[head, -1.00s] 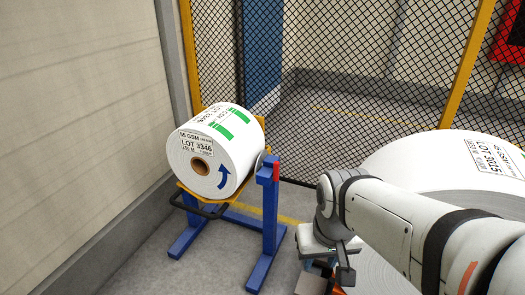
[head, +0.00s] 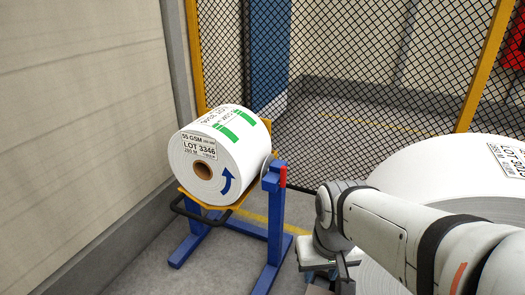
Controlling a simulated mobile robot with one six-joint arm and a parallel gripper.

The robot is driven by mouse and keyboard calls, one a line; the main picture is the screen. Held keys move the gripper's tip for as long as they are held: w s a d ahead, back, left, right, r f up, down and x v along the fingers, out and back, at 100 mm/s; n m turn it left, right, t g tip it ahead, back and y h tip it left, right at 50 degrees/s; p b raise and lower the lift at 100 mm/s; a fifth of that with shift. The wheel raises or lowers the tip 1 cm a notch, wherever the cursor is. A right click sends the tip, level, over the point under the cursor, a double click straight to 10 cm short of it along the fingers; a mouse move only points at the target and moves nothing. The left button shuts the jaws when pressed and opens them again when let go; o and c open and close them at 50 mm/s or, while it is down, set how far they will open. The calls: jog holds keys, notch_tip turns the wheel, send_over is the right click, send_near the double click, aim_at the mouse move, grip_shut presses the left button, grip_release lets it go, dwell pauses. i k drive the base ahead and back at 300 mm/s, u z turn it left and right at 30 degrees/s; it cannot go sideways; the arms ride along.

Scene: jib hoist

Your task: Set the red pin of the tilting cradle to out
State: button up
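The tilting cradle has a blue stand (head: 276,225) and a yellow bed (head: 236,203) with a black bar handle (head: 186,207) at its front. A white roll marked LOT 3346 (head: 228,150) lies in it. The red pin (head: 283,176) shows as a short upright red piece at the top of the right-hand post; how far in or out it sits I cannot tell. My arm reaches in from the right. My gripper (head: 340,272) hangs at the lower middle, right of the cradle and apart from it. Its fingers are partly cut off and unclear.
A large white roll (head: 455,165) stands at the right behind my arm. A mesh fence (head: 350,95) with yellow posts (head: 482,65) closes the back. A pale wall (head: 80,110) runs along the left. Grey floor (head: 130,270) is free in front of the cradle.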

aim_at(283, 170)
jog(key=z, duration=2.25)
jog(key=k, duration=1)
jog(key=u, duration=1.25)
jog(key=i, duration=1)
jog(key=u, duration=0.05)
